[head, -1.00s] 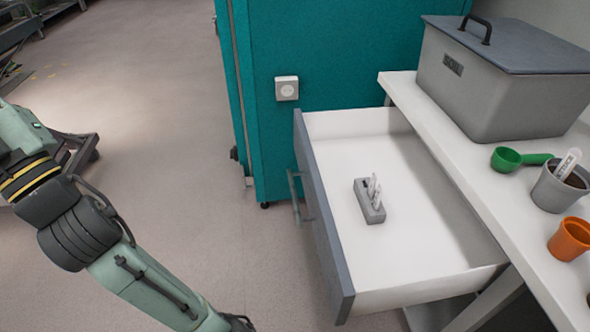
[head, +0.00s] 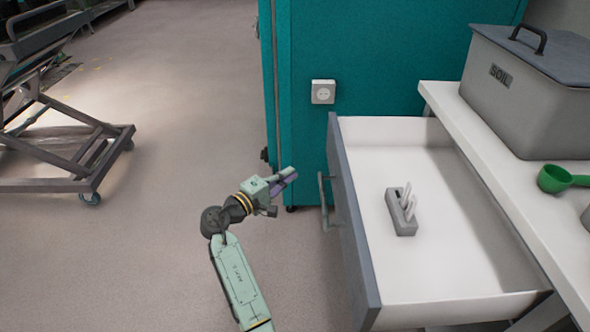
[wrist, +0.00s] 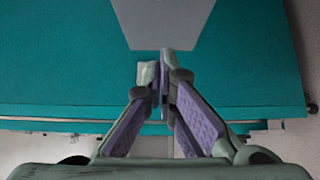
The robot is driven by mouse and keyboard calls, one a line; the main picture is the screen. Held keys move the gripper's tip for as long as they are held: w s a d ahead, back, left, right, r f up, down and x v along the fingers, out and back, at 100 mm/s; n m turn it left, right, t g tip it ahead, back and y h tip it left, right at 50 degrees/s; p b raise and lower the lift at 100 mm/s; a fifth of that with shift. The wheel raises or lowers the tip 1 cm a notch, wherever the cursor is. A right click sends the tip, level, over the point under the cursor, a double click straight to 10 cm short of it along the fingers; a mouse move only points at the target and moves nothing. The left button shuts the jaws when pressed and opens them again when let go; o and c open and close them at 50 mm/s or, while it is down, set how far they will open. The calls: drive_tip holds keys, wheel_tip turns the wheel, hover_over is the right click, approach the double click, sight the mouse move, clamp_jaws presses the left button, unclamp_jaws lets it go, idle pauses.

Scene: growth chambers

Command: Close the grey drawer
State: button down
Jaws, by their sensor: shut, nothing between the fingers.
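The grey drawer (head: 352,232) is pulled out from under the white bench, its grey front facing left with a bar handle (head: 325,202) on it. A small grey holder (head: 402,212) with upright pieces stands inside on the white floor. My gripper (head: 294,175) is shut and empty, just left of the drawer front, near the handle and apart from it in the head view. In the wrist view my gripper (wrist: 161,85) shows its purple finger pads together, with a grey panel ahead and teal beyond.
A teal cabinet (head: 400,60) with a white socket (head: 323,92) stands behind the drawer. The white bench (head: 495,165) carries a grey soil bin (head: 530,95) and a green scoop (head: 560,179). A metal trolley (head: 70,160) is at left. The floor between is clear.

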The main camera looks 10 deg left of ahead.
drive_tip(key=shift+s+d+p+x, duration=0.25)
drive_tip(key=shift+d+p+x, duration=0.25)
drive_tip(key=shift+x, duration=1.35)
drive_tip(key=shift+s+d+p+x, duration=0.25)
drive_tip(key=shift+p+x, duration=0.35)
drive_tip(key=shift+x, duration=1.25)
drive_tip(key=shift+s+d+p+x, duration=0.2)
drive_tip(key=shift+d+p+x, duration=0.3)
drive_tip(key=shift+x, duration=1.35)
drive_tip(key=shift+a, duration=0.1)
drive_tip(key=w+d, duration=0.2)
drive_tip(key=d, duration=0.9)
drive_tip(key=w+d, duration=0.3)
drive_tip(key=d, duration=0.7)
drive_tip(key=w+d+b, duration=0.1)
drive_tip(key=w+d, duration=0.1)
drive_tip(key=d, duration=0.9)
drive_tip(key=shift+w+d+r, duration=0.1)
drive_tip(key=shift+w+d, duration=0.15)
drive_tip(key=shift+d, duration=0.15)
